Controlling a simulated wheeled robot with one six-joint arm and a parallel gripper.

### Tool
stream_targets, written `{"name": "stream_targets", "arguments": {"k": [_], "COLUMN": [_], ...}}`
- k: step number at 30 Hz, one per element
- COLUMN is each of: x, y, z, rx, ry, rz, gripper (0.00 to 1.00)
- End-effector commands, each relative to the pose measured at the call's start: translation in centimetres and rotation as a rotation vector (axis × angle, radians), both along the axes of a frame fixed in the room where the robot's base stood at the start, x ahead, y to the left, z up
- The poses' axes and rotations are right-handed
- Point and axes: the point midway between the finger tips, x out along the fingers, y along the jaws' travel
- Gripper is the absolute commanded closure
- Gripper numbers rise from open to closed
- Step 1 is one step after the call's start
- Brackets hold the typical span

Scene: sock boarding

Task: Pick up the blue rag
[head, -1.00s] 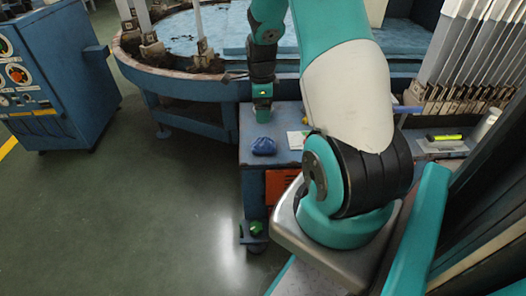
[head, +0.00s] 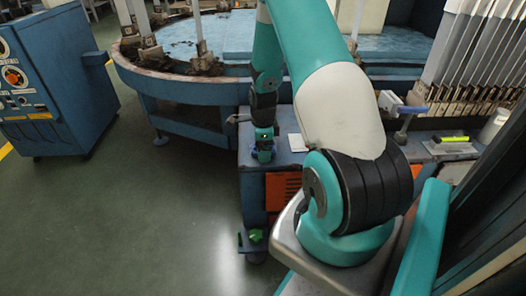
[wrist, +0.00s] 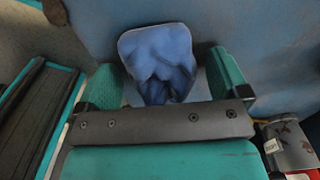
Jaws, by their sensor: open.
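The crumpled blue rag (wrist: 158,55) lies on the blue bench top (wrist: 240,30) in the wrist view. My gripper (wrist: 165,80) is open, with one teal finger on each side of the rag. The rag's near part runs down between the fingers and is hidden by the gripper's dark bar. I cannot tell whether the fingers touch it. In the head view my gripper (head: 264,152) points down over the small blue bench (head: 288,158) and covers most or all of the rag.
A white card (head: 297,142) lies on the bench right of my gripper. A large round blue table (head: 190,88) stands behind. A blue cabinet (head: 55,95) is at the left. A yellow-green marker (head: 452,139) lies at the right. The floor (head: 150,220) is open at front left.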

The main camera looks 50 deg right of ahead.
Motion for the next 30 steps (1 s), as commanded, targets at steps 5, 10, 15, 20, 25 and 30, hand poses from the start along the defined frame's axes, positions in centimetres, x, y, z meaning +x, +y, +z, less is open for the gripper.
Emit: {"name": "stream_targets", "arguments": {"k": [5, 10, 15, 20, 25, 30], "x": [0.1, 0.0, 0.0, 0.0, 0.1, 0.1], "y": [0.0, 0.0, 0.0, 0.0, 0.0, -0.1], "z": [-0.1, -0.1, -0.1, -0.1, 0.6, 2.9], "rx": [-0.001, -0.002, -0.002, -0.002, -0.002, -0.003], "ry": [-0.002, -0.001, -0.001, -0.001, -0.001, -0.004], "rz": [0.0, 0.0, 0.0, 0.0, 0.0, 0.0], "gripper": [0.07, 0.37, 0.64, 0.64, 0.64, 0.64]}}
